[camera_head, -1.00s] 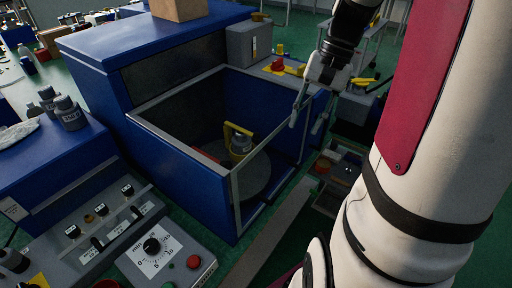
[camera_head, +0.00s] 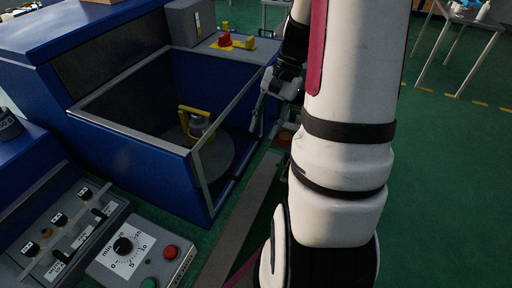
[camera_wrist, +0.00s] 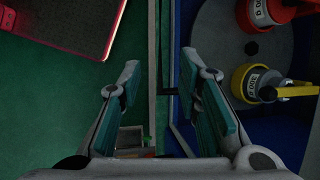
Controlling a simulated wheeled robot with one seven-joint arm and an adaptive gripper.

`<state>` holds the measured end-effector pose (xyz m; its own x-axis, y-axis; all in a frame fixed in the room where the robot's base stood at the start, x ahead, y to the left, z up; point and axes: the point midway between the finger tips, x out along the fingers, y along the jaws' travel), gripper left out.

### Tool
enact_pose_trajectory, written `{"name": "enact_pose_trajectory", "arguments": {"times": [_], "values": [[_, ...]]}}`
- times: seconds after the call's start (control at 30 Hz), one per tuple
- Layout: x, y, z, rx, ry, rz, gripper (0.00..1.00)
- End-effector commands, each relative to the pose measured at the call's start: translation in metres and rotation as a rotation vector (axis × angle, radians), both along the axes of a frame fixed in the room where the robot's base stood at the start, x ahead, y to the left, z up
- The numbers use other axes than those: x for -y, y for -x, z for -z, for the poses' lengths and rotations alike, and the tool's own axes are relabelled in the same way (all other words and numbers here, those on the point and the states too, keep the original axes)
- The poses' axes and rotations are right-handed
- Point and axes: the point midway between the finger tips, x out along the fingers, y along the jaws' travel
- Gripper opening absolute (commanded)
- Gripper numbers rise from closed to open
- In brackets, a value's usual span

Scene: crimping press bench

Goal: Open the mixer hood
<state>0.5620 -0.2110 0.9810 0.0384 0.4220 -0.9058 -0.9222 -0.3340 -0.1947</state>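The mixer is a blue box (camera_head: 150,165) at left centre in the head view. Its hood (camera_head: 232,108) shows as a grey frame around the opening; whether it has clear panes I cannot tell. A round grey plate (camera_head: 222,156) inside holds a container with a yellow handle (camera_head: 198,124). My gripper (camera_head: 265,115) is beside the mixer's right side, partly hidden by my arm. In the wrist view my gripper (camera_wrist: 166,85) is open. A vertical frame edge (camera_wrist: 153,70) and a short dark bar (camera_wrist: 168,91) show between its fingers; contact cannot be told.
A control panel with a dial (camera_head: 123,246) stands at the front left. A red knob on a yellow plate (camera_head: 226,40) is behind the mixer. A red-edged panel (camera_wrist: 70,20) shows in the wrist view. Green floor (camera_head: 450,180) is clear at right.

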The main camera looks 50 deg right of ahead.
Motion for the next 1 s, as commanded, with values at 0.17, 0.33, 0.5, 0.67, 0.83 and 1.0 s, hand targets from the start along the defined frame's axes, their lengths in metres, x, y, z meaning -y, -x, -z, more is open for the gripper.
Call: {"name": "enact_pose_trajectory", "arguments": {"times": [0.17,0.33,0.5,0.67,0.83,1.0], "values": [[-0.015,-0.001,0.032,-0.002,-0.003,-0.001,0.31],[-0.025,-0.002,0.054,-0.002,-0.001,-0.001,0.31],[-0.03,-0.002,0.064,0.0,-0.001,0.0,0.31],[-0.031,-0.003,0.066,0.001,0.001,-0.001,0.31],[-0.031,-0.003,0.066,0.001,0.001,-0.001,0.29],[-0.031,-0.003,0.066,0.001,0.001,-0.001,0.0]]}}
